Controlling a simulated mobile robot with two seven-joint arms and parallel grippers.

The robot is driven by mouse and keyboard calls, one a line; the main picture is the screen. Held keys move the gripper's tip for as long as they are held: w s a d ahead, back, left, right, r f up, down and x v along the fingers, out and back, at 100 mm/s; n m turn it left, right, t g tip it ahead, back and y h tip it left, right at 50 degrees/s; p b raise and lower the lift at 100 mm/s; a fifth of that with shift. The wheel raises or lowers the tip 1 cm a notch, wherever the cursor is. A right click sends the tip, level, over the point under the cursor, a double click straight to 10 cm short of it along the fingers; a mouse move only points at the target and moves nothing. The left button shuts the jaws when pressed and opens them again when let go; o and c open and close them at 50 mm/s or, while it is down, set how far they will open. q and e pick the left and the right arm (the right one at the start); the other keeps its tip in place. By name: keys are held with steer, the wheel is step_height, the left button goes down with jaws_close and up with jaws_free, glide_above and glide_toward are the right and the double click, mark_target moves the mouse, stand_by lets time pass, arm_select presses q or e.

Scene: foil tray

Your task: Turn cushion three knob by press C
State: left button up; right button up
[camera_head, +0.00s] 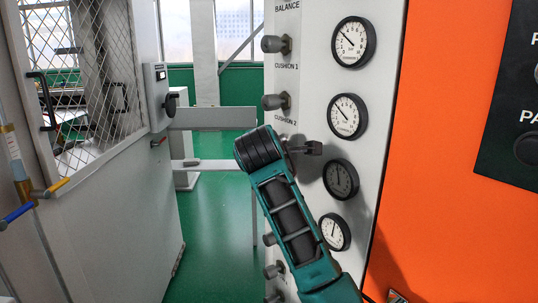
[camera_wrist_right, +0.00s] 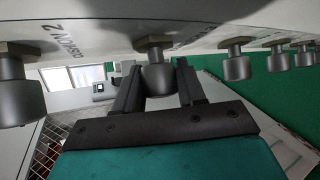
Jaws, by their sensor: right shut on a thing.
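My right gripper (camera_wrist_right: 158,80) is shut on a dark grey round knob (camera_wrist_right: 154,66) in the right wrist view, one finger on each side of it. This knob comes just after the CUSHION 2 label (camera_wrist_right: 68,38) in the row, so I take it as the cushion three knob. In the head view my right gripper (camera_head: 302,148) reaches the light grey panel (camera_head: 310,95). The wrist there hides most of the knob. The label of the held knob is not readable. My left gripper is in neither view.
More knobs line the panel: two above (camera_head: 275,44) and several below (camera_head: 270,240). Round gauges (camera_head: 353,42) sit to the right of them. An orange wall (camera_head: 450,120) stands further right. A grey machine with a mesh door (camera_head: 85,80) is at left, with green floor (camera_head: 215,230) between.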

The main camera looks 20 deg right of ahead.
steer(key=n+g, duration=0.2)
steer(key=g, duration=0.2)
steer(key=shift+g, duration=0.3)
steer(key=shift+n+g+h, duration=0.6)
steer(key=shift+n+g, duration=0.2)
steer(key=shift+g, duration=1.1)
steer(key=shift+f, duration=0.1)
steer(key=o, duration=1)
steer(key=shift+c, duration=0.2)
